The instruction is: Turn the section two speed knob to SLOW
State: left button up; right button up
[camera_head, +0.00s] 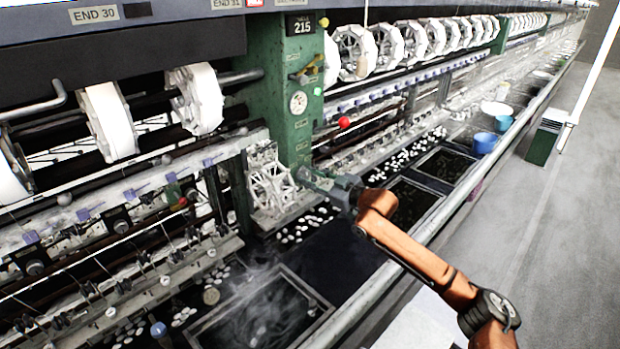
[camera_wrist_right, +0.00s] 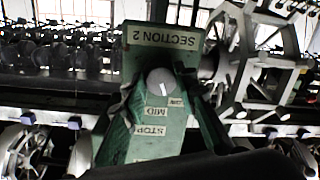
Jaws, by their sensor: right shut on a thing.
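The section two speed knob (camera_wrist_right: 161,82) is a round grey knob with a short white mark. It sits on a green panel (camera_wrist_right: 150,148) under an upside-down SECTION 2 plate (camera_wrist_right: 163,38) in the right wrist view. Its mark slants slightly down and right, toward a small blurred label (camera_wrist_right: 176,102). MID (camera_wrist_right: 155,113) and STOP (camera_wrist_right: 150,130) labels lie below. My right gripper (camera_head: 304,176) reaches the foot of the green post (camera_head: 287,70) in the head view and hides the knob there. Its fingers are shut on the knob. My left gripper is not in view.
White reels (camera_head: 200,98) and a spoked reel (camera_head: 272,187) flank the post. A dark basin (camera_head: 262,315) with steam lies below. A metal rail (camera_head: 400,262) runs along the front, under my right arm.

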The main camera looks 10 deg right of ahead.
jog(key=shift+n+p, duration=0.6)
jog(key=shift+n, duration=1.5)
jog(key=shift+h, duration=0.4)
jog(key=o, duration=1.2)
jog(key=shift+c, duration=0.2)
jog(key=shift+s+d, duration=0.1)
jog(key=shift+s, duration=0.05)
jog(key=v, duration=1.1)
jog(key=shift+s+d, duration=0.15)
jog(key=shift+s, duration=0.2)
jog(key=shift+f, duration=0.1)
